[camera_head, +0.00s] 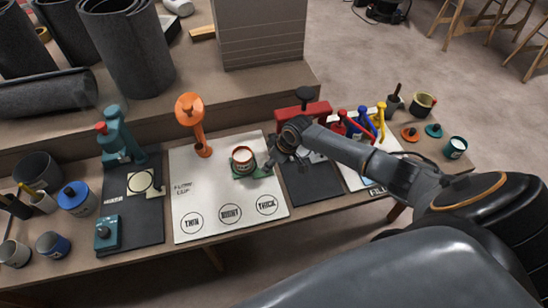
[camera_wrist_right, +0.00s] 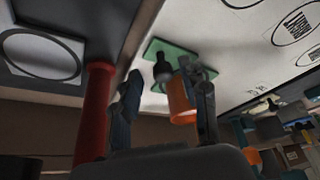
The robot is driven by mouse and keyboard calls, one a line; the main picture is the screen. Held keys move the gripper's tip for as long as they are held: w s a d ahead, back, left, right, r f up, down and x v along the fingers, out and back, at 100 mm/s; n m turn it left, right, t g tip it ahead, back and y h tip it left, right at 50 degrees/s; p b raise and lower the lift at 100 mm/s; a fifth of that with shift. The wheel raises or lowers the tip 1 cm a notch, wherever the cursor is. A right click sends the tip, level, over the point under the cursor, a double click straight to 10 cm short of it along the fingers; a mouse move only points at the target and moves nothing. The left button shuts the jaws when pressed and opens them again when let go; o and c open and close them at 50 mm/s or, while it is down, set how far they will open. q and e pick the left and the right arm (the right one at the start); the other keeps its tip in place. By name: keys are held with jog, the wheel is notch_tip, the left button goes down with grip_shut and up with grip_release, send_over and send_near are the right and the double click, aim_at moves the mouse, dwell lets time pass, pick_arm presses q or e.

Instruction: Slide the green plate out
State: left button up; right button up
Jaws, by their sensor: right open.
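The green plate (camera_head: 264,172) lies on the white "flow cup" mat (camera_head: 200,170). My right gripper (camera_head: 275,157) is just right of the cup and plate in the head view. In the wrist view its two fingers (camera_wrist_right: 165,100) are apart, with an orange cylindrical shape partly behind the right one. Contact with the plate cannot be told. My left gripper is out of view.
An orange stand (camera_head: 193,125) rises behind the cup. A red tool (camera_head: 300,112) with a black knob stands close behind my right gripper. A dark mat (camera_head: 312,185) lies to its right, and a teal press (camera_head: 118,140) stands left. The white mat's front holds printed circles.

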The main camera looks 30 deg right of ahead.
jog(key=v, duration=1.2)
jog(key=shift+s+f, duration=0.1)
jog(key=shift+f, duration=0.05)
